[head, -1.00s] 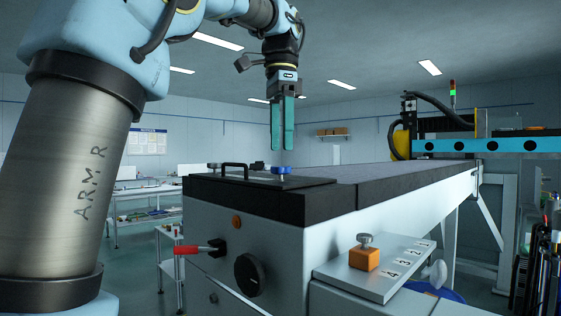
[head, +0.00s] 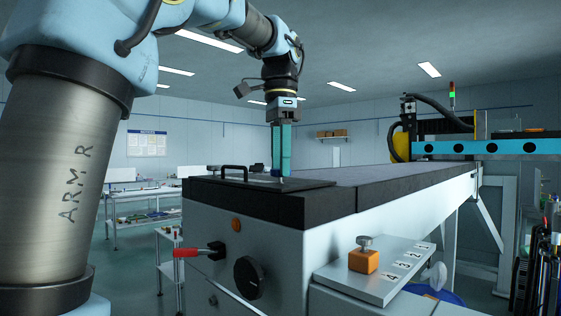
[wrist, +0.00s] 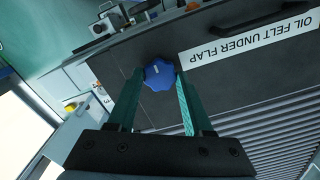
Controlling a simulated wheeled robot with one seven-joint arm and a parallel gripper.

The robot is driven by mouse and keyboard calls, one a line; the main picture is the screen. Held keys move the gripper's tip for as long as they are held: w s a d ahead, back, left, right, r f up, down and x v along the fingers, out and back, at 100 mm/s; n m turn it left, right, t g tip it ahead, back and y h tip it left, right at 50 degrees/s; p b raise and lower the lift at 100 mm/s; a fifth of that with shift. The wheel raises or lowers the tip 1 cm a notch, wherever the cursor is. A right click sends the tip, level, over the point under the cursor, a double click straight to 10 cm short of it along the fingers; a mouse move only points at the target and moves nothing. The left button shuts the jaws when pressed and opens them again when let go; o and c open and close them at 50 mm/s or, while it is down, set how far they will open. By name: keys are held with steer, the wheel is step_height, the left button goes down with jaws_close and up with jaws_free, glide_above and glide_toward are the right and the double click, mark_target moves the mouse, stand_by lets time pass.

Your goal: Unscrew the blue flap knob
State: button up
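The blue flap knob (wrist: 158,76) is a lobed knob on the dark flap (wrist: 115,70), beside the label "OIL FELT UNDER FLAP". In the head view only a bit of blue knob (head: 275,172) shows at the fingertips; the rest is hidden. My gripper (head: 281,174) points straight down over the flap, its teal fingers reaching knob level. In the wrist view the fingers stand apart on either side of the knob, with narrow gaps that look open. Contact on the knob cannot be made out for certain.
A black handle (head: 235,169) rises from the flap left of the gripper. A red-handled lever (head: 192,251) and black dial (head: 249,277) are on the machine's front. An orange block with a metal knob (head: 363,260) sits on a numbered ledge (head: 390,270). The long top behind is clear.

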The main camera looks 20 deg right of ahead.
jaws_close()
